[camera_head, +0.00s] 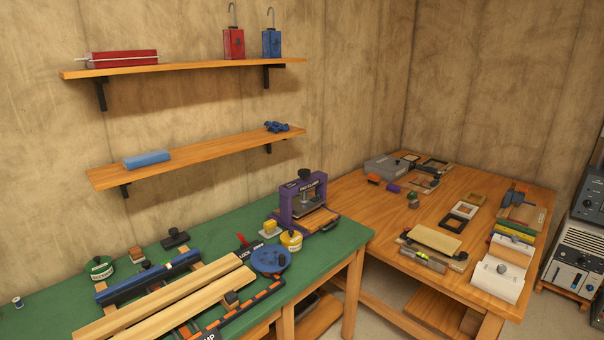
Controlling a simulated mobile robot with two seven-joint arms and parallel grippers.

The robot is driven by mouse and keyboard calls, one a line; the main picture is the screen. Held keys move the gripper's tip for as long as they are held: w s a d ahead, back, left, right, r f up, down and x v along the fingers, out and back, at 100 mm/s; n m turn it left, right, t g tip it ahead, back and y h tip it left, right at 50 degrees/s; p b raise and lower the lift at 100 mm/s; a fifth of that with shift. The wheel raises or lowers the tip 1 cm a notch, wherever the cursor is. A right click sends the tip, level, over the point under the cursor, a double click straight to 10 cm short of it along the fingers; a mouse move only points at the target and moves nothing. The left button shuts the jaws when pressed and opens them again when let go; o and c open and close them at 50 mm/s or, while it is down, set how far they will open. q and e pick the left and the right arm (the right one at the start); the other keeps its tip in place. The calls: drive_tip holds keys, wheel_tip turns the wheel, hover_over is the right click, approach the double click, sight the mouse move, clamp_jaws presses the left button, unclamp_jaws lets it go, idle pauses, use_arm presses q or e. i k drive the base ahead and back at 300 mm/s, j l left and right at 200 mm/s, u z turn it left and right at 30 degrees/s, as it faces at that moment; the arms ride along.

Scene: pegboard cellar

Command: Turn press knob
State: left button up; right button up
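A small purple press (286,208) stands upright at the right end of the green bench, near the wall. Its black knob (305,174) sits on top of the frame, at the upper middle. A wooden board (318,221) lies at the foot of the press, inside and in front of its frame. Nothing touches the knob. Neither of my grippers shows in this view.
The green bench (340,238) also bears a yellow tin (291,241), a blue round piece (268,261) and long wooden planks (160,303). A wooden table (470,185) with several tools stands at right. Two shelves (200,155) hang above the bench.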

sight(304, 174)
drive_tip(key=l+u, duration=0.1)
drive_tip(key=u, duration=0.25)
drive_tip(key=i+l+u, duration=0.1)
drive_tip(key=u, duration=0.25)
drive_tip(key=l+u, duration=0.15)
drive_tip(key=u, duration=0.2)
drive_tip(key=l+u, duration=0.3)
drive_tip(key=l, duration=0.2)
drive_tip(key=l+u, duration=0.35)
drive_tip(key=l, duration=0.2)
drive_tip(key=l+u, duration=0.1)
drive_tip(key=l, duration=0.4)
drive_tip(key=k+l+u, duration=0.1)
drive_tip(key=l, duration=0.45)
